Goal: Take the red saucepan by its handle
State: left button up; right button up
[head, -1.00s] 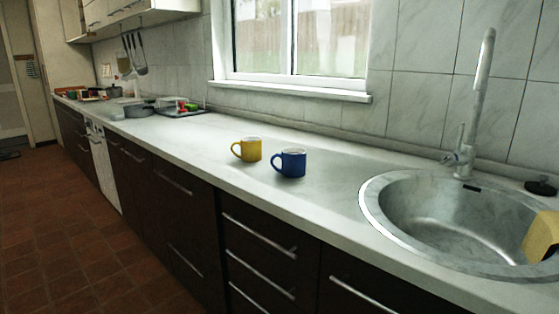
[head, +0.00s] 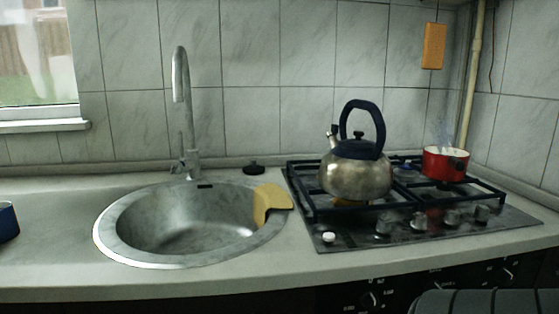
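The red saucepan (head: 437,166) stands upright at the back right of the gas hob (head: 330,238), with a white inside and pale steam above it. I cannot make out its handle. Neither of my grippers is in the head view, so I cannot see where they are relative to the pan.
A steel kettle (head: 355,176) with a dark handle stands on the hob left of the pan, an orange glow beneath it. An orange block (head: 433,46) hangs on the tiles.

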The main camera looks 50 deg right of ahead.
aim_at(445, 167)
jog(key=i+z, duration=0.1)
jog(key=z, duration=0.95)
jog(key=k+l+z, duration=0.1)
jog(key=z, duration=1.45)
